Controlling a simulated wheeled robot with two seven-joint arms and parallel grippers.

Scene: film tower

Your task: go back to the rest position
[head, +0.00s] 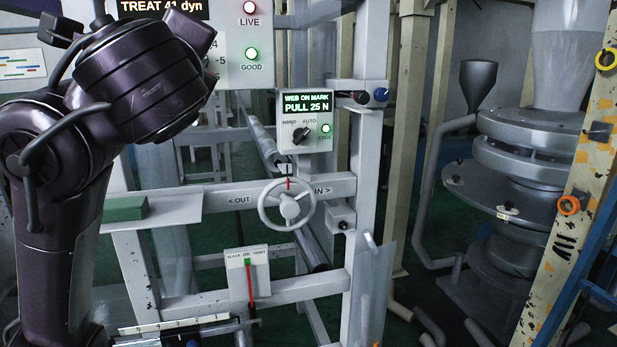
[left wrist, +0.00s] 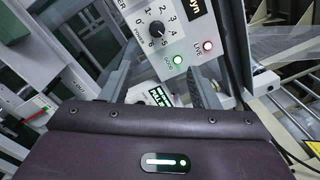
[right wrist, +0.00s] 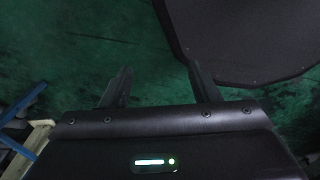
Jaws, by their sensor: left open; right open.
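My left arm rises along the left side of the head view, its upper end overlapping the treater panel (head: 233,72); its fingertips are not seen there. In the left wrist view my left gripper (left wrist: 160,88) is open, with nothing seen between its fingers. Beyond it is the panel's power knob (left wrist: 157,31), with a lit green GOOD lamp (left wrist: 177,59) and a red LIVE lamp (left wrist: 208,45). In the right wrist view my right gripper (right wrist: 160,84) is open and empty above the dark green floor (right wrist: 85,45). My right arm is outside the head view.
A control box (head: 304,121) reads "WEB ON MARK, PULL 25 N". A handwheel (head: 288,204) stands below it. A green block (head: 125,208) lies on a grey shelf (head: 177,210) beside my left arm.

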